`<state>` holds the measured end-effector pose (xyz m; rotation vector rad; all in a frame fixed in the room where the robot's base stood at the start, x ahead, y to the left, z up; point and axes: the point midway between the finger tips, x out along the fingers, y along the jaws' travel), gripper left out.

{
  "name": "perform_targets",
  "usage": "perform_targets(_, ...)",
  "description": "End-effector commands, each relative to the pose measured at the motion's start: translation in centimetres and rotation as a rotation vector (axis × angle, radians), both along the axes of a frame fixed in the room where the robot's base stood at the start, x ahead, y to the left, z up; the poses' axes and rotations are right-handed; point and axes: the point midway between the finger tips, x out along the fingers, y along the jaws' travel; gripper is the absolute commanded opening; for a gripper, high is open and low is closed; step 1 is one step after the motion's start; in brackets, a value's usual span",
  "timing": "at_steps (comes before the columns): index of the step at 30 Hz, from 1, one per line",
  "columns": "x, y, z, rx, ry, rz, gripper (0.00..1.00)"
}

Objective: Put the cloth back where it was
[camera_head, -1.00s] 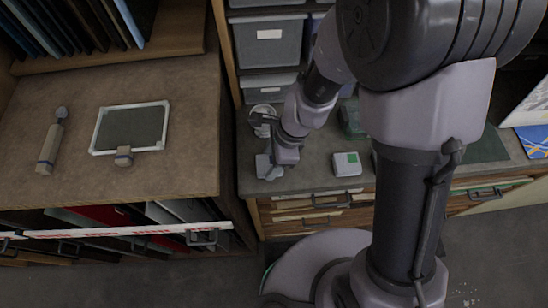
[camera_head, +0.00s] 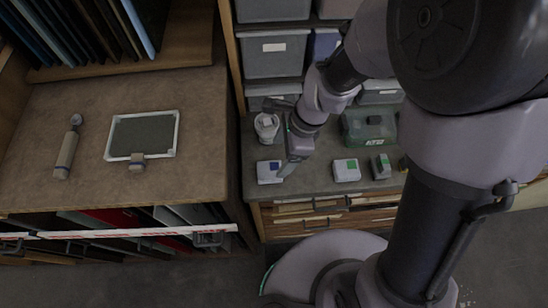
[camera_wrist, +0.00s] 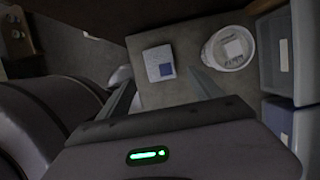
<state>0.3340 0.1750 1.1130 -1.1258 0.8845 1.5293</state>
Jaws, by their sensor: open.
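A pale, block-like piece with a blue square (camera_head: 270,172) lies on the grey counter, left of my gripper (camera_head: 287,168). It also shows in the wrist view (camera_wrist: 159,63), beyond my fingertips and apart from them. A similar pale piece with a green square (camera_head: 346,170) lies to the right. I cannot tell for sure which of these, if any, is the cloth. My gripper is open, and its two fingers show in the wrist view (camera_wrist: 165,92) with nothing between them.
A white round tub (camera_head: 266,126) stands behind the blue-marked piece. A green case (camera_head: 368,126) and a small dark block (camera_head: 381,167) are on the right. Grey bins (camera_head: 274,55) stand behind. A framed panel (camera_head: 143,136) and a handled tool (camera_head: 68,147) lie on the left bench.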

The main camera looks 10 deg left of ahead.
Motion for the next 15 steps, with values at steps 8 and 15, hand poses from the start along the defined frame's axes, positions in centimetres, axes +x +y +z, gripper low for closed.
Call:
perform_targets(8, 0.3, -1.1, 3.6, -0.001, 0.0, -0.001, 0.76)
perform_targets(15, 0.3, -3.4, 9.1, 0.013, -0.17, 0.155, 0.76)
